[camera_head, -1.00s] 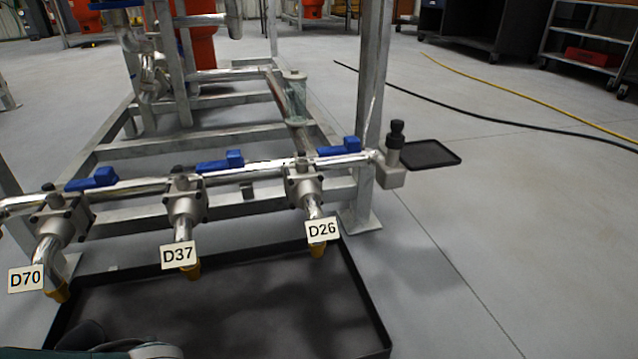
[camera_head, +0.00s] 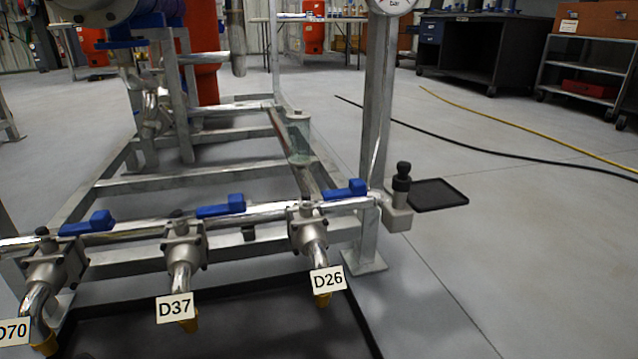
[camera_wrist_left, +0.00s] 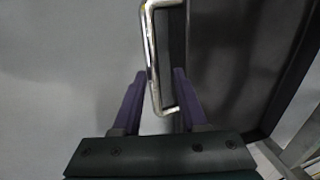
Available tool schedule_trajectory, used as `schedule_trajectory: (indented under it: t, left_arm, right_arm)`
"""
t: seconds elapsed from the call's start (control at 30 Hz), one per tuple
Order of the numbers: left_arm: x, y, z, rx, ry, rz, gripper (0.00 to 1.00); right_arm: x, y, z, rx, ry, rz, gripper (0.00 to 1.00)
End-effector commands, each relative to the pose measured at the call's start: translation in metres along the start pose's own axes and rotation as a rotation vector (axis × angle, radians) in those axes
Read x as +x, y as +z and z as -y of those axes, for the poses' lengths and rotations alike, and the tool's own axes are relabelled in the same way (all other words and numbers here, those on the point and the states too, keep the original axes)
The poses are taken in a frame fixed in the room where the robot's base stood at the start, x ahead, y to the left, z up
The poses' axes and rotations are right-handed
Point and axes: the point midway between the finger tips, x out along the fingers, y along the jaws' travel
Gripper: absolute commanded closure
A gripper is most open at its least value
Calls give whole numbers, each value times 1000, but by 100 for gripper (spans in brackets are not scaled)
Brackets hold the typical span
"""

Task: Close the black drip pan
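The large black drip pan (camera_head: 245,335) lies low under the tagged valves in the head view; its near part is cut off by the bottom edge. In the left wrist view the dark pan (camera_wrist_left: 245,75) fills the right side. A shiny metal handle (camera_wrist_left: 153,60) runs along the pan's edge there. My left gripper (camera_wrist_left: 158,80) has its two purple fingers apart, one on each side of the handle. I cannot tell whether either finger touches it. My left gripper does not show in the head view. My right gripper is in neither view.
Valves with blue levers and tags D70, D37 (camera_head: 175,307) and D26 (camera_head: 327,280) stand over the pan on a grey steel frame (camera_head: 365,262). A small black tray (camera_head: 438,194) is at right.

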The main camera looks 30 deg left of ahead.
Motion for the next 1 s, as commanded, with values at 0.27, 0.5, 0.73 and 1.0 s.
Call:
schedule_trajectory:
  t: [0.27, 0.5, 0.73, 1.0]
  left_arm:
    - [1, 1, -2, 0, 4, 3, 50]
    - [-13, 1, -2, 0, 4, 3, 50]
    - [-51, 1, -1, 0, 5, 2, 50]
    - [-95, 1, 0, 0, 3, 2, 50]
  right_arm:
    - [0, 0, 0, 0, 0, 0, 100]
    - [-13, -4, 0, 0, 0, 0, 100]
    - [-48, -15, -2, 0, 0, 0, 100]
    - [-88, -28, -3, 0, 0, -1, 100]
